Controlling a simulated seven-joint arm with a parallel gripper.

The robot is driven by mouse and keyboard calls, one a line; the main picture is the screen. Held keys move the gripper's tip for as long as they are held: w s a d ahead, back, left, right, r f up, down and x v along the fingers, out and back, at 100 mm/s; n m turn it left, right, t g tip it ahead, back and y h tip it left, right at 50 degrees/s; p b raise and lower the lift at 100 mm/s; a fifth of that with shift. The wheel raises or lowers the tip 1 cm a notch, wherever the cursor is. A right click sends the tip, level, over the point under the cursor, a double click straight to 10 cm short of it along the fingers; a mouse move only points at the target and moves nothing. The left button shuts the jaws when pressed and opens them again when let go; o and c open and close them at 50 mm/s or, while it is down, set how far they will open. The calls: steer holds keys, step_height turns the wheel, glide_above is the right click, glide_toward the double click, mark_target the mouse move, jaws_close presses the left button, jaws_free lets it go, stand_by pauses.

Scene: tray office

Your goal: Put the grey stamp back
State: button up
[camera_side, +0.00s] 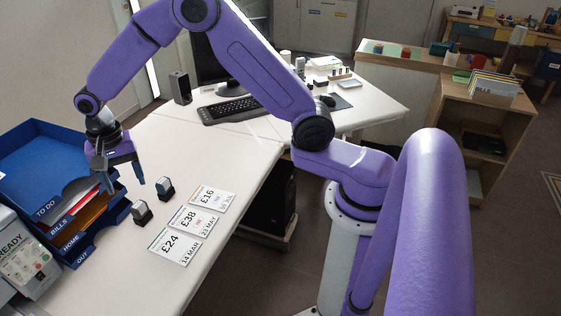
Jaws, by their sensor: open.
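A stamp with a pale grey top and black base (141,213) stands upright on the white desk, right of the blue letter trays. My gripper (124,187) points down, open and empty, above the front right edge of the trays. It is up and to the left of the grey stamp and apart from it. No separate holder for the stamp can be made out near it.
Blue stacked trays (30,160) labelled TO DO, BILLS, HOME and OUT hold papers. Three price cards (190,219) lie right of the stamps. A machine (25,262) reading READY is at front left. A keyboard (236,110) and monitor stand behind. The desk between is clear.

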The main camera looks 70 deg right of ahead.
steer(key=s+r+n, duration=0.5)
steer(key=s+n, duration=0.1)
steer(key=s, duration=0.4)
steer(key=s+d+n, duration=0.3)
steer(key=s+n, duration=0.2)
steer(key=s, duration=0.3)
steer(key=s+d+r+n, duration=0.1)
steer(key=s+d+n, duration=0.2)
steer(key=s+n, duration=0.2)
steer(key=s+d+r+n, duration=0.1)
steer(key=s+d+n, duration=0.2)
steer(key=s, duration=0.8)
steer(key=shift+s+d+r+n, duration=0.2)
steer(key=shift+s+d+n, duration=0.1)
steer(key=shift+n, duration=0.6)
